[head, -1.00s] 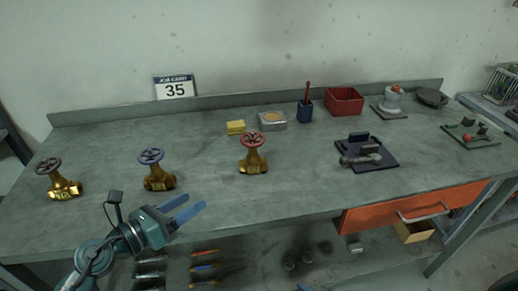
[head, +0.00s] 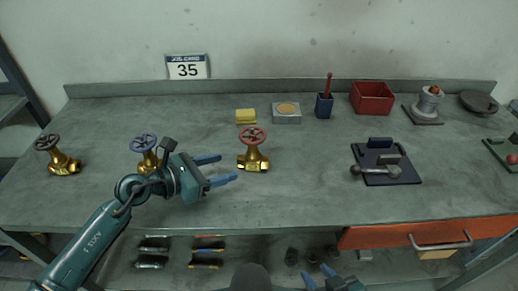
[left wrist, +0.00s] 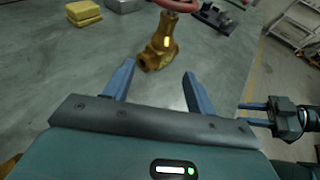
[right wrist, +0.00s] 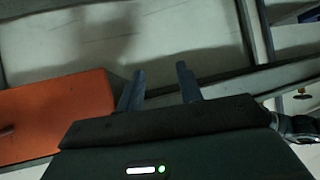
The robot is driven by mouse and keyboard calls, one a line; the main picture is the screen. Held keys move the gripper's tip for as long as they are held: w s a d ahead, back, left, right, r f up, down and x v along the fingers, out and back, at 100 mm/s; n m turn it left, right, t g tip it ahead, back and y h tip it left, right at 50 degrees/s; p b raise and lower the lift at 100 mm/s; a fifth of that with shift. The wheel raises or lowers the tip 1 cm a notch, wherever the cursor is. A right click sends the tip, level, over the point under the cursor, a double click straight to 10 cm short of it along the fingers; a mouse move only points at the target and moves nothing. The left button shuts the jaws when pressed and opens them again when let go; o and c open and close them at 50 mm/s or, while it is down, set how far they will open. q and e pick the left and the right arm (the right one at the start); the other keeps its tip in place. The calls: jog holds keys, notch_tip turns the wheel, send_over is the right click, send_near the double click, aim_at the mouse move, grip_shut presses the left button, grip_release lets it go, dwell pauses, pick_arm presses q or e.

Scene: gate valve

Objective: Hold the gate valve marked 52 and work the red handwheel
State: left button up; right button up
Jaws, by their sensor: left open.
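The gate valve with the red handwheel (head: 253,150) stands upright on the bench; its brass body shows in the left wrist view (left wrist: 160,45), ahead of the fingers. I cannot read a 52 on any valve. My left gripper (head: 228,167) is open and empty, just left of the red-wheeled valve, its fingers pointing toward it and not around it. It shows in the left wrist view (left wrist: 159,70). My right gripper (head: 318,274) is low at the bench's front edge, open and empty in the right wrist view (right wrist: 160,70).
A blue-wheeled valve (head: 144,144) stands partly behind my left gripper; a dark-wheeled valve (head: 60,157) is far left. A job card (head: 188,67) reads 35. An orange drawer (head: 380,235) is under the bench.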

aim_at(244, 162)
pick_arm(q)
jog(key=b+x, duration=0.2)
jog(key=x, duration=0.6)
jog(key=shift+a, duration=0.1)
jog(key=shift+w+d+f, duration=0.25)
jog(key=shift+w+d, duration=0.05)
jog(key=shift+d, duration=0.2)
pick_arm(e)
jog(key=shift+w+a+f+t, duration=0.2)
jog(key=shift+a+t, duration=0.1)
jog(key=shift+a, duration=0.15)
pick_arm(q)
jog(key=shift+c, duration=0.5)
jog(key=shift+r, duration=0.1)
grip_shut()
jog(key=c, duration=1.1)
grip_release()
